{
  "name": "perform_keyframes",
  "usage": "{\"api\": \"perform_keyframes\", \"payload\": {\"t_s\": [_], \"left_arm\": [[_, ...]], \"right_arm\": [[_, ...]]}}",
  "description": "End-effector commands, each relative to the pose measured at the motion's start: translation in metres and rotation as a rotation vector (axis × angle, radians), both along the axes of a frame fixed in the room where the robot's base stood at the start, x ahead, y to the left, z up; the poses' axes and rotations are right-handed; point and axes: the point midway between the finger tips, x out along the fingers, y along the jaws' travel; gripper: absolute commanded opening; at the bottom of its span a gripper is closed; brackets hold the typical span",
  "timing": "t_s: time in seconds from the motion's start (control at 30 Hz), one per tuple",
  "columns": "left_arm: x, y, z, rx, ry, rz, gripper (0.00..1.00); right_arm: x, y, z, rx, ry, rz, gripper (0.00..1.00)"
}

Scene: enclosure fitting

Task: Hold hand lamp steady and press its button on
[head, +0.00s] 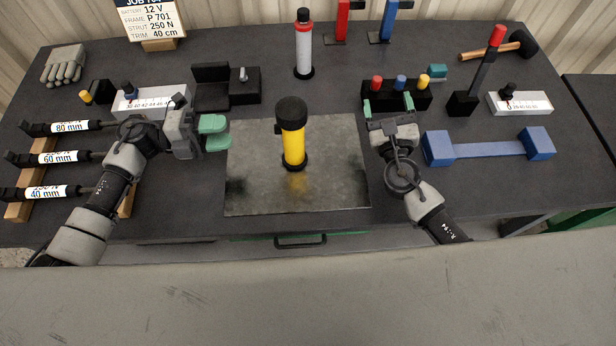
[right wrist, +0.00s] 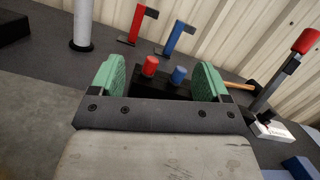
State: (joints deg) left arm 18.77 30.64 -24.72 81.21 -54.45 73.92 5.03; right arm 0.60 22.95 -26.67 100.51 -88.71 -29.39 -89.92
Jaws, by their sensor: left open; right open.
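The hand lamp (head: 292,135) is yellow with a black head and a black base. It stands upright on the grey mat (head: 340,185) in the middle of the bench. A small dark spot that may be its button shows on its left side below the head. My left gripper (head: 217,133) is open and empty to the left of the lamp, its green fingers pointing toward it and clear of it. My right gripper (head: 388,106) is open and empty to the right of the lamp, pointing away toward the back. Its green fingers also show in the right wrist view (right wrist: 160,78).
A black block with red, blue and yellow knobs (head: 397,95) sits just beyond my right gripper. A grey and red canister (head: 304,45) stands behind the lamp. A blue bar-shaped part (head: 490,149) lies right, labelled struts (head: 70,127) left. The mat around the lamp is clear.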

Motion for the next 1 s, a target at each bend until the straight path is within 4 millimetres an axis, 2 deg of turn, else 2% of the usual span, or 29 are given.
{"api": "perform_keyframes", "payload": {"t_s": [0.03,0.2,0.33,0.5,0.67,0.77,1.0], "left_arm": [[0.0,0.0,0.0,0.0,0.0,0.0,0.43],[0.0,0.0,0.0,0.0,0.0,0.0,0.43],[0.0,0.0,0.0,0.0,0.0,0.0,0.43],[0.0,0.0,0.0,0.0,0.0,0.0,0.43],[0.0,0.0,0.0,0.0,0.0,0.0,0.43],[0.0,0.0,0.0,0.0,0.0,0.0,0.43],[0.0,0.0,0.0,0.0,0.0,0.0,0.43]], "right_arm": [[-0.016,0.025,-0.013,0.033,0.031,0.039,0.77],[-0.068,0.099,-0.042,0.134,0.115,0.152,0.77],[-0.103,0.141,-0.051,0.202,0.163,0.217,0.77],[-0.13,0.172,-0.054,0.257,0.197,0.264,0.77],[-0.13,0.181,-0.054,0.271,0.205,0.274,0.77],[-0.117,0.184,-0.053,0.27,0.202,0.274,0.77],[-0.074,0.195,-0.053,0.268,0.202,0.274,0.77]]}}
